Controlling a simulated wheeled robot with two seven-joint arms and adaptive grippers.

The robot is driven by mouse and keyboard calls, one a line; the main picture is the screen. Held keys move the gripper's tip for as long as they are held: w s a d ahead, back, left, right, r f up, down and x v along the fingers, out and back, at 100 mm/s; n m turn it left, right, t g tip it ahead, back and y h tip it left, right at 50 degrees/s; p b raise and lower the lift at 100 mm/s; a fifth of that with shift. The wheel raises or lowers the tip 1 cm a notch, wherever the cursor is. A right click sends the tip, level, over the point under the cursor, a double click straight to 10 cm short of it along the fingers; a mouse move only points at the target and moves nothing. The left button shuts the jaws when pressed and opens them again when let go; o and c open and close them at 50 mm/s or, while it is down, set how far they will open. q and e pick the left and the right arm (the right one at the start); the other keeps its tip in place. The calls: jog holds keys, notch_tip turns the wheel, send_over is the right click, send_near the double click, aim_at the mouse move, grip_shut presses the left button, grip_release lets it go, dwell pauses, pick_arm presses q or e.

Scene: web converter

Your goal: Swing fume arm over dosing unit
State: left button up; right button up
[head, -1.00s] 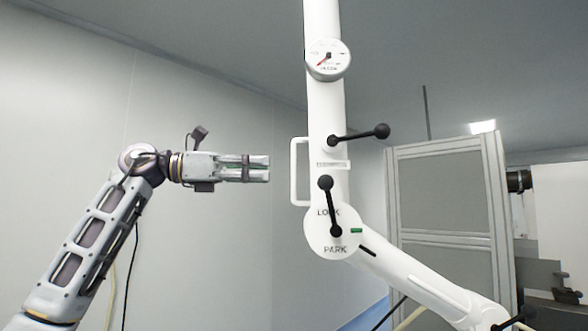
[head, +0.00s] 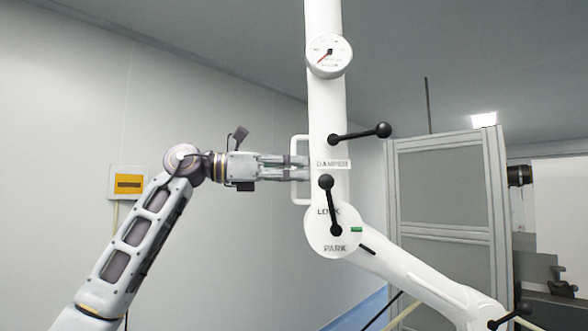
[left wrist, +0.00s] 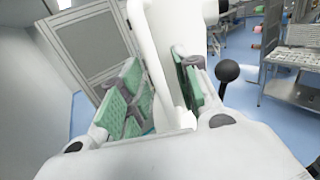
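The white fume arm (head: 328,110) hangs upright in the head view, with a gauge (head: 329,55), black ball levers and a round LOCK/PARK joint (head: 333,228). Its lower section (head: 410,275) slopes down right. A white loop handle (head: 297,143) sticks out from its left side. My left gripper (head: 300,168) is level with the handle, its fingertips overlapping it. In the left wrist view the left gripper's green-padded fingers (left wrist: 160,90) stand apart with a white bar (left wrist: 158,55) between them. I cannot tell whether they touch it. My right gripper is not in view. I cannot identify the dosing unit.
A grey framed panel enclosure (head: 445,190) stands right of the fume arm. A yellow-and-white wall box (head: 128,184) is at left. The left wrist view shows a metal bench (left wrist: 292,75) and open blue floor (left wrist: 265,125) at right.

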pick_arm(q)
grip_shut()
jog(key=shift+s+t, duration=0.1)
jog(key=shift+t, duration=0.2)
dwell(0.4)
